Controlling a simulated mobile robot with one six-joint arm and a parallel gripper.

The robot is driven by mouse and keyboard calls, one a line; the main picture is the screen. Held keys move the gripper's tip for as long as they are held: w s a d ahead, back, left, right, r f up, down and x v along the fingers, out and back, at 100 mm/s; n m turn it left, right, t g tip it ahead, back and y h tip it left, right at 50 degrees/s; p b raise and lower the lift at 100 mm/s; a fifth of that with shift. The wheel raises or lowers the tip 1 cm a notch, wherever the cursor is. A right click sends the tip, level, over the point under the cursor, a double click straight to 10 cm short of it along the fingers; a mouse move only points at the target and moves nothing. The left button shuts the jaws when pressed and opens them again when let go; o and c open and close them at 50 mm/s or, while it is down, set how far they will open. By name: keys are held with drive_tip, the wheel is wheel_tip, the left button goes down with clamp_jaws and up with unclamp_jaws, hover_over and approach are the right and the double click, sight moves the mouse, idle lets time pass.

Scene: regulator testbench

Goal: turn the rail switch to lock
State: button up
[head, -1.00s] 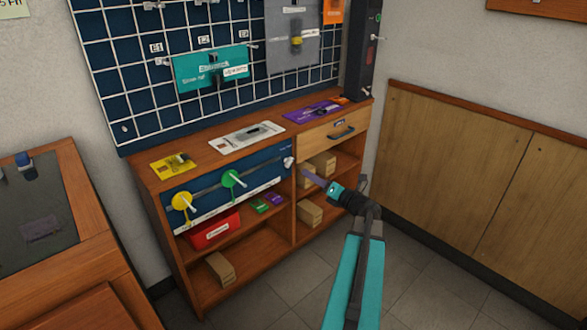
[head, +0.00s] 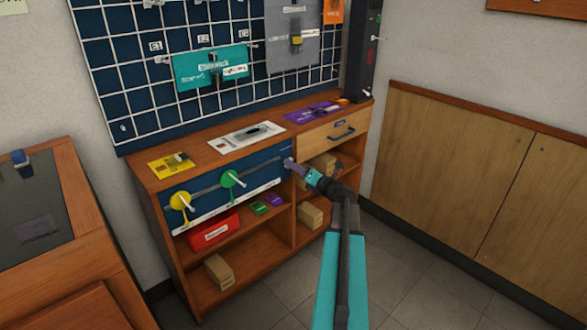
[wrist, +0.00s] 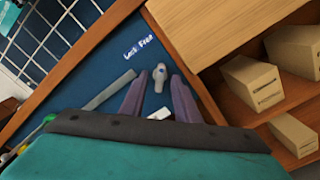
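The rail switch is a small white knob (wrist: 160,77) at the right end of the blue panel, below white lettering that seems to begin with "Lock". In the wrist view it shows between the tips of my gripper's two purple fingers (wrist: 158,86). The fingers stand apart on either side of it, and I see no clear contact. In the head view my gripper (head: 291,164) reaches the panel's right end and hides most of the knob. A grey rail (wrist: 110,90) runs along the panel towards the knob.
Yellow (head: 180,202) and green (head: 233,179) round tags hang on the panel (head: 208,190) left of my gripper. The floor in front is clear.

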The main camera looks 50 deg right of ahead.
clamp_jaws()
drive_tip(key=shift+n, duration=0.4)
drive_tip(key=n+b, duration=0.6)
drive_tip(key=n, duration=1.1)
drive_tip(key=shift+d+f, duration=0.1)
idle(0.5)
